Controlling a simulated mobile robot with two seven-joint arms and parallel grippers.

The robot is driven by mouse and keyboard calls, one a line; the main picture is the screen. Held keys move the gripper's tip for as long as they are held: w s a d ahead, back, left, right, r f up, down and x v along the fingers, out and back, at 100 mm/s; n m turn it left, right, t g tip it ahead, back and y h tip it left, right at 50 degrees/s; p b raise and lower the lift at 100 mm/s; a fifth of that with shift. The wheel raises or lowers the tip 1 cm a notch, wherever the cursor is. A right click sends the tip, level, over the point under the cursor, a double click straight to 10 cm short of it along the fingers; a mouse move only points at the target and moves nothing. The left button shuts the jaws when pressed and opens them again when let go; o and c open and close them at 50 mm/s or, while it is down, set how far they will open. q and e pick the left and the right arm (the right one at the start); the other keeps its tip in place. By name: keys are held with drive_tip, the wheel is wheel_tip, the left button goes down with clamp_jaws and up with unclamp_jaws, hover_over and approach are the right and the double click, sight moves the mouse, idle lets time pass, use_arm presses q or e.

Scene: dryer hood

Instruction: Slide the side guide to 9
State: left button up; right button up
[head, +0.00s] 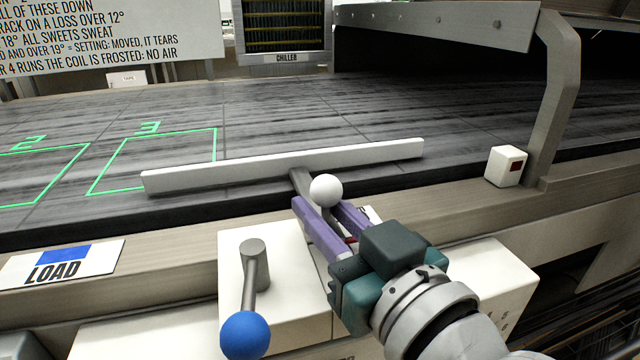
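The side guide (230,174) is a long pale bar lying across the near part of the dark belt. A short grey arm joins it to a post with a white ball knob (326,190) at the near edge. My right gripper (321,206) reaches in from the lower right with its purple fingers spread, one on each side of the post just under the knob. A gap shows between the left finger and the post. A white scale plate (368,213) is mostly hidden behind the gripper, and I cannot read the number 9 or the guide's setting. My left gripper is out of view.
A lever with a blue ball (245,335) stands on a white box left of my gripper. A LOAD sign (62,263) is at left.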

drive_tip(key=shift+o, duration=1.1)
drive_tip(key=shift+w+d+r, duration=0.1)
drive_tip(key=shift+w+r, duration=0.15)
drive_tip(key=shift+r, duration=0.15)
drive_tip(key=shift+s+d+f, duration=0.1)
drive_tip(key=shift+s+f, duration=0.1)
drive_tip(key=p+v, duration=0.1)
drive_tip(key=v, duration=0.8)
drive_tip(key=shift+s, duration=0.25)
drive_tip(key=shift+d, duration=0.15)
